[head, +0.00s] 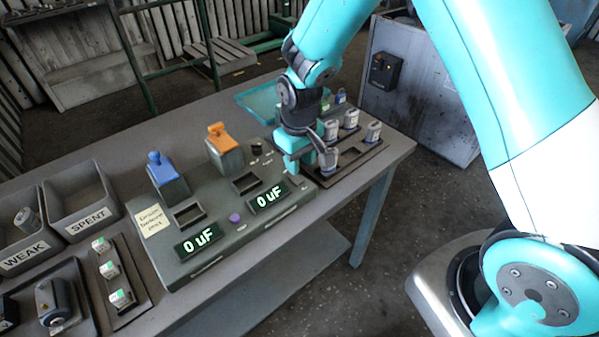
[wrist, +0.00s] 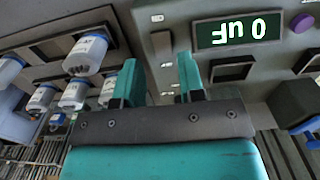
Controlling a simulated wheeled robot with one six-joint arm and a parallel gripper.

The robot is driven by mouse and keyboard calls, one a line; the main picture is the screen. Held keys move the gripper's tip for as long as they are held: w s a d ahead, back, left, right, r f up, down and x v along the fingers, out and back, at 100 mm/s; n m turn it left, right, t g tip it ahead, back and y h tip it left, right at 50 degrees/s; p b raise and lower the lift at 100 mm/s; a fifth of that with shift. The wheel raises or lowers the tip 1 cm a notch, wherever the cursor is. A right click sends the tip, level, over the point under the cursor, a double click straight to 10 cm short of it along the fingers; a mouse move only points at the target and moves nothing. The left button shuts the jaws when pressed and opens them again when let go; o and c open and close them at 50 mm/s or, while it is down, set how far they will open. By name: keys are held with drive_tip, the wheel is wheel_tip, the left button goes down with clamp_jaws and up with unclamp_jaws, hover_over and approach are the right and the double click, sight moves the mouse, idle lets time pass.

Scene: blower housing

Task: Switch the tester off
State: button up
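The tester (head: 215,235) is a grey box on the bench with two lit displays, each reading 0 uF. The left display (head: 198,241) and right display (head: 268,197) flank a purple button (head: 234,218). A blue lever (head: 160,165) and an orange lever (head: 218,136) stand behind them. A small black knob (head: 256,149) sits near the back right. My gripper (head: 298,165) is over the tester's right end. In the wrist view my gripper (wrist: 160,78) is open and empty, with one display (wrist: 238,30) upside down beyond it. I cannot make out a power switch between the fingers.
A tray (head: 352,167) with several white-and-grey capacitors (head: 328,158) lies just right of my gripper. Bins marked WEAK (head: 25,255) and SPENT (head: 88,222) stand at the left. A strip with several green-topped parts (head: 111,269) lies left of the tester.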

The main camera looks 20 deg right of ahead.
sight(300, 182)
drive_tip(key=shift+f+p, duration=0.35)
drive_tip(key=shift+f, duration=2.35)
drive_tip(key=c, duration=0.6)
drive_tip(key=shift+w+r+g+p, duration=0.2)
drive_tip(key=shift+g+p, duration=0.25)
drive_tip(key=shift+g, duration=0.15)
drive_tip(key=shift+c, duration=0.2)
drive_tip(key=shift+w+a+g+h, duration=0.1)
drive_tip(key=shift+g+h, duration=0.4)
drive_tip(key=shift+g, duration=0.3)
drive_tip(key=o, duration=0.6)
drive_tip(key=shift+o, duration=0.2)
